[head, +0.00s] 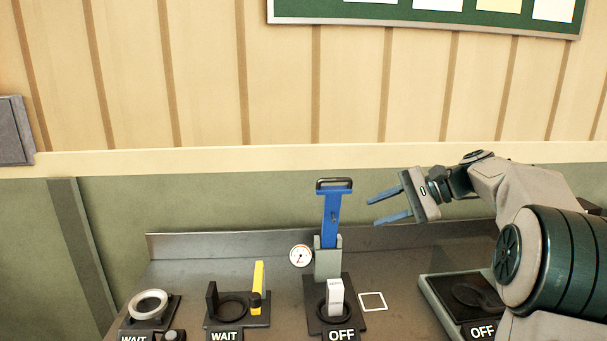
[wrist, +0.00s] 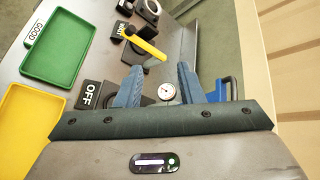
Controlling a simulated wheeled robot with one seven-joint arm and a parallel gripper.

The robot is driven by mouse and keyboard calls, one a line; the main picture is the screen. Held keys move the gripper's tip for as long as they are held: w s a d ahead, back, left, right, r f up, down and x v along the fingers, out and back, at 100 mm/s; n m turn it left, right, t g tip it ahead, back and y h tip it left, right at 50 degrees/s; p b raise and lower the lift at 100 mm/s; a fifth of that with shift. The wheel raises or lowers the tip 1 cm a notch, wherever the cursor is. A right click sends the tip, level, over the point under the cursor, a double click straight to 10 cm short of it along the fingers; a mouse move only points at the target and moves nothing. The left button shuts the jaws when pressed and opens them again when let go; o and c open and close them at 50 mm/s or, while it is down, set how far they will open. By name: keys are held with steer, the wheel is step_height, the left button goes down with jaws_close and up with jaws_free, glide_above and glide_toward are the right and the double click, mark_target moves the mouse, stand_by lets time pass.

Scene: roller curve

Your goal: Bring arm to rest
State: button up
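My gripper (head: 377,209) is at the end of my arm, raised above the right part of the bench and pointing left. Its two blue fingers are spread apart with nothing between them. In the wrist view the open fingers (wrist: 160,85) also show, with the gauge visible between them. The blue lever tool (head: 331,215) stands upright in a grey holder (head: 327,262), to the left of my gripper and apart from it. In the wrist view part of the blue tool (wrist: 226,88) shows beyond one finger.
A round gauge (head: 301,256) sits beside the holder. A white block (head: 335,297) stands on the middle OFF station. Two WAIT stations, one with a yellow lever (head: 258,279), stand left. A green tray (wrist: 59,48) and yellow tray (wrist: 27,115) lie on the bench (head: 205,255).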

steer(key=s+a+f+n+h+b, duration=0.1)
steer(key=s+a+f+n+h, duration=0.2)
steer(key=s, duration=0.4)
steer(key=s+a+f+n+h, duration=0.1)
steer(key=s+a+f+h, duration=0.3)
steer(key=s, duration=0.3)
steer(key=s+d+f+n+h, duration=0.2)
steer(key=s+f+n, duration=0.1)
steer(key=s+f, duration=0.2)
steer(key=s+d+f+n+t+h+b, duration=0.1)
steer(key=s+f, duration=0.4)
steer(key=s, duration=0.5)
steer(key=shift+d+n+h, duration=0.9)
steer(key=shift+d+h, duration=0.05)
steer(key=shift+h, duration=0.15)
